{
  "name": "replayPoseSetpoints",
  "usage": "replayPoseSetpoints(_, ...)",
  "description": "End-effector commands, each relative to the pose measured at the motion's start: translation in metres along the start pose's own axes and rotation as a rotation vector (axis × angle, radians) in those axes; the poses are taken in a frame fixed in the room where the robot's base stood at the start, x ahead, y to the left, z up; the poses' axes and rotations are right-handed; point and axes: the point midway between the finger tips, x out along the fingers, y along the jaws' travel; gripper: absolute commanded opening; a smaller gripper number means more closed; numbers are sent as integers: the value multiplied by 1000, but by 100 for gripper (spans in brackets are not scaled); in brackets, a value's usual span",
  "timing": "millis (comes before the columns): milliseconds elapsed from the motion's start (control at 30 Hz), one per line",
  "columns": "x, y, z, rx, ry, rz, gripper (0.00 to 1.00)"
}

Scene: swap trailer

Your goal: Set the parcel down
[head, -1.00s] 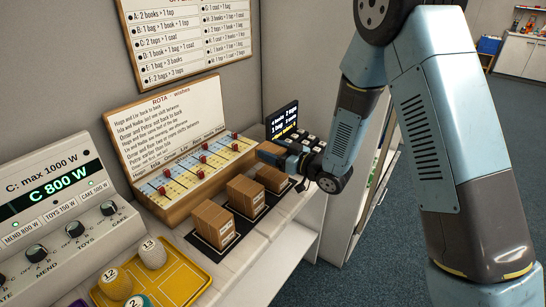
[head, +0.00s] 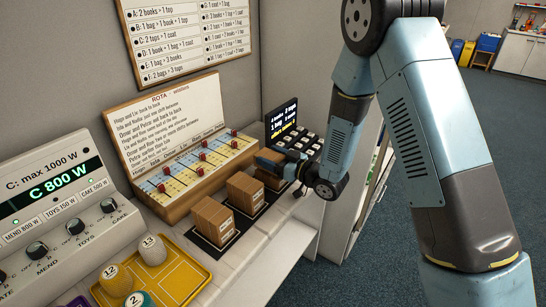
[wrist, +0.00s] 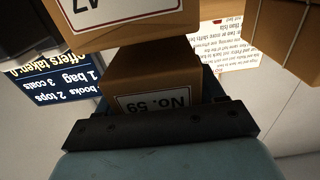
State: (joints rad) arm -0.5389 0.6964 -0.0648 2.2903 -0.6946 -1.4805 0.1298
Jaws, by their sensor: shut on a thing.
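A brown parcel (head: 269,156) is in my gripper (head: 284,164) at the far end of the row of parcels, by the rota board. In the wrist view the held parcel, labelled No. 59 (wrist: 150,82), sits against the dark jaw bar (wrist: 160,125). Another parcel (head: 270,179) shows just below and in front of it in the head view. A parcel whose label ends in 47 (wrist: 120,30) partly covers the held one in the wrist view. I cannot tell whether the held parcel touches anything beneath it.
Two more parcels, a middle one (head: 245,191) and a near one (head: 212,219), stand on dark pads. The rota board (head: 190,170) with red pegs is behind them. A keypad with a screen (head: 284,122) is beyond. A yellow tray (head: 188,265) lies nearer. The counter's front strip is clear.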

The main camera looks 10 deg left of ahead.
Motion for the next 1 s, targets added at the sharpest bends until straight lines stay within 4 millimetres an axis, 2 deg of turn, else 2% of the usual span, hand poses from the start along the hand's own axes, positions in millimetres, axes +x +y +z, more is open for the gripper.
replayPoseSetpoints(67, -1, 0, 2, 0, -3, 1, 33)
replayPoseSetpoints(100, -1, 0, 2, 1, -4, 2, 70)
replayPoseSetpoints(333, -2, 1, 3, 1, -6, 3, 92)
replayPoseSetpoints(667, -2, 2, 2, 1, -8, 4, 93)
replayPoseSetpoints(867, -2, 2, -12, -2, -6, 4, 93)
replayPoseSetpoints(1000, -22, 4, -10, 1, -6, 8, 93)
